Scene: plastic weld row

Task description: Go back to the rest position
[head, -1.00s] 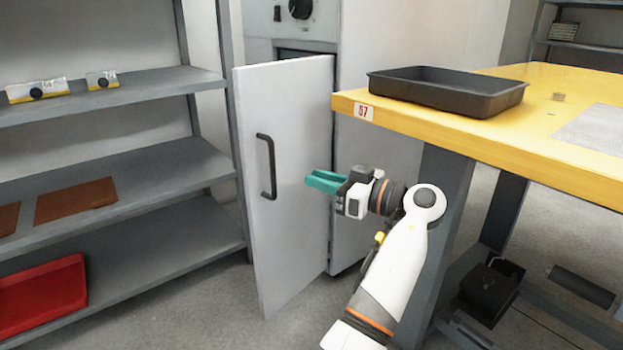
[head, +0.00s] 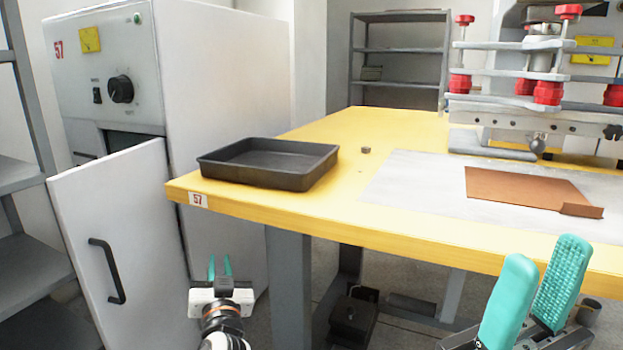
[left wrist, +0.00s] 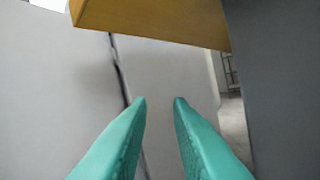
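My left gripper (head: 221,268) is low at the left in the head view, in front of the cabinet and beside the yellow table's corner. Its teal fingers are apart with nothing between them, as the left wrist view (left wrist: 160,102) shows too. My right gripper (head: 545,275) is at the lower right of the head view, near the table's front edge. Its two teal fingers are apart and empty. The grey cabinet (head: 215,120) stands at the left with its door (head: 125,240) ajar.
A press (head: 540,90) with red knobs stands behind. A dark pedal box (head: 353,318) lies under the table.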

